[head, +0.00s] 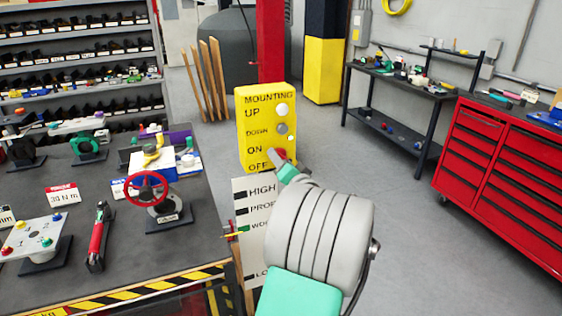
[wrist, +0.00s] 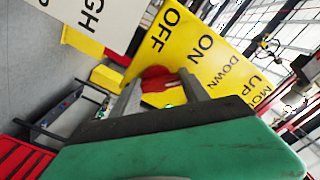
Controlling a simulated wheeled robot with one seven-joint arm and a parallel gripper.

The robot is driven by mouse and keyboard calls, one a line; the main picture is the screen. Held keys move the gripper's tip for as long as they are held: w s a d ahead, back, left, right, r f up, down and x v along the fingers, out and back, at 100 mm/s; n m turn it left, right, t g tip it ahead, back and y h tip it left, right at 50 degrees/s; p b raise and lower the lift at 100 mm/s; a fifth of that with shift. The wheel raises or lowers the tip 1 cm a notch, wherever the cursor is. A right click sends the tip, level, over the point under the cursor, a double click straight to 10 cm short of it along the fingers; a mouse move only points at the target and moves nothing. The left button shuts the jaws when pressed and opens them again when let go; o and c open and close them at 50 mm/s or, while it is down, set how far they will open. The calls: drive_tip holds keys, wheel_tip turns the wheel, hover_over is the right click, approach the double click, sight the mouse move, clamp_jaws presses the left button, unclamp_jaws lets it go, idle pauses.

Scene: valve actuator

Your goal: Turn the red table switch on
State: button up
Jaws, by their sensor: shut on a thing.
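The red switch (head: 281,154) is a round knob low on the right side of a yellow control box (head: 252,132) marked MOUNTING, UP, DOWN, ON and OFF. My gripper (head: 277,160) is at the box, at the height of the ON and OFF labels, and partly covers the switch. In the wrist view, the red switch (wrist: 156,72) lies between the two grey fingers of my gripper (wrist: 160,83), beside the OFF and ON labels. The fingers are shut on it. Its exact turn angle is hard to tell.
A white sign (head: 256,195) stands below the yellow box. A dark workbench (head: 120,240) with a red handwheel (head: 147,188) is at left. A red drawer cabinet (head: 490,150) is at right. The floor between is clear.

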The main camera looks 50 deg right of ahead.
drive_tip(key=shift+c, duration=1)
drive_tip(key=n+b, duration=0.1)
drive_tip(key=b, duration=0.1)
drive_tip(key=shift+f+b, duration=0.1)
drive_tip(key=shift+b, duration=0.3)
drive_tip(key=o, duration=1.4)
drive_tip(key=shift+s, duration=0.1)
drive_tip(key=b+v, duration=0.2)
drive_tip(key=v, duration=0.5)
drive_tip(key=shift+s+a, duration=0.25)
